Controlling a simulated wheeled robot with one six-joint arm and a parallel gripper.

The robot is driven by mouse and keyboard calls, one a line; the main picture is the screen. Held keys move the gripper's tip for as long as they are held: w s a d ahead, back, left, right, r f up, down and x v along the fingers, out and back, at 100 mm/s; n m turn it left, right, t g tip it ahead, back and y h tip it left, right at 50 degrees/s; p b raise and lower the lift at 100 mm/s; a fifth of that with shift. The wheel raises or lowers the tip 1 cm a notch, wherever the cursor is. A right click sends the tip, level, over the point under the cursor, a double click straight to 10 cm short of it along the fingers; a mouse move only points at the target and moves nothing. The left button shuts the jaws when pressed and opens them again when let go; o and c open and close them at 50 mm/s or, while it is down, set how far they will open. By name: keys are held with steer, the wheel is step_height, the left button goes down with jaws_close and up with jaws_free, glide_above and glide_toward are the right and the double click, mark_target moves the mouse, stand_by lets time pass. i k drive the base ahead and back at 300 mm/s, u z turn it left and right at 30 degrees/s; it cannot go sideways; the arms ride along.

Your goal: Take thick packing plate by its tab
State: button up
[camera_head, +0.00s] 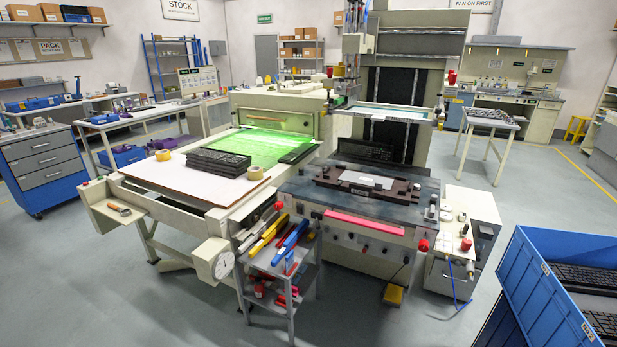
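I cannot single out the thick packing plate or its tab with certainty. A flat light-grey plate (366,180) lies on a dark brown fixture (402,190) on the press bed, in the middle right of the head view; I cannot tell whether it is a packing plate. My gripper is not in view.
A print table (180,183) with a stack of black keyboard parts (219,162) stands left of the press. A tool cart (282,262) is in front of both. A blue crate (545,300) with keyboards fills the lower right. Grey floor is open at lower left.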

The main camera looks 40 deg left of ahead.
mark_target(366, 177)
steer(key=u, duration=0.8)
steer(key=i, duration=1.7)
steer(key=u, duration=0.4)
steer(key=i, duration=0.75)
steer(key=u, duration=0.1)
